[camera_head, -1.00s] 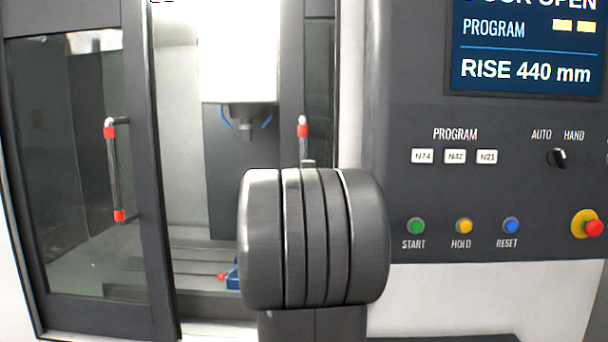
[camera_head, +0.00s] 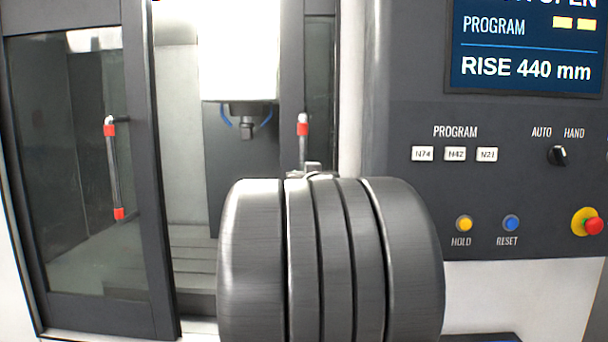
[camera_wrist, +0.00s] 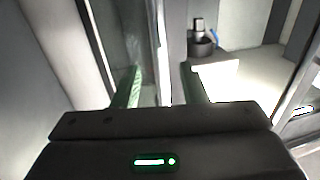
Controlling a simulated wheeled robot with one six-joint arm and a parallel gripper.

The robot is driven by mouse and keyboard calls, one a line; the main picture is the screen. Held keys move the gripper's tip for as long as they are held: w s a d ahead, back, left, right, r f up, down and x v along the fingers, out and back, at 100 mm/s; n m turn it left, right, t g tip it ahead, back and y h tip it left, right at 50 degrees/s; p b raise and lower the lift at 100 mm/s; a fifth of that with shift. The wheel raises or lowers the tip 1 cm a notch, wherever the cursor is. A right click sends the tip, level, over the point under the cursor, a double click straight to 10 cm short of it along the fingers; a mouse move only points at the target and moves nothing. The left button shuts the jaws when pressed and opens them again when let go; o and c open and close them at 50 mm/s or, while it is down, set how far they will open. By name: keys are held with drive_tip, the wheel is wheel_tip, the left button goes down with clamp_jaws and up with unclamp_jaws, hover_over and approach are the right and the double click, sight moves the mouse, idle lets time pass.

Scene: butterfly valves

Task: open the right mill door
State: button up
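The right mill door (camera_head: 291,60) is a dark framed glass panel right of the opening in the head view. Its upright handle (camera_head: 303,130) shows a red upper end; my grey arm hides its lower part. The left mill door (camera_head: 140,250) stands at the left, with a red-ended handle (camera_head: 113,170). A gap between the doors shows the interior. I cannot tell whether the right door's handle lies between the fingers.
A spindle (camera_head: 246,126) hangs under a white head inside the mill. Right of the doors is a control panel (camera_head: 405,190) with yellow and blue buttons, a red emergency stop (camera_head: 593,226) and a screen (camera_head: 525,60). My arm covers the lower middle.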

drive_tip(key=s+d, duration=0.1)
drive_tip(key=s, duration=0.6)
drive_tip(key=shift+s+d+p, duration=0.15)
drive_tip(key=shift+d+p, duration=0.05)
drive_tip(key=shift+p, duration=0.15)
drive_tip(key=w+a, duration=0.2)
drive_tip(key=w, duration=1.1)
drive_tip(key=shift+w+a, duration=0.3)
drive_tip(key=shift+a, duration=0.1)
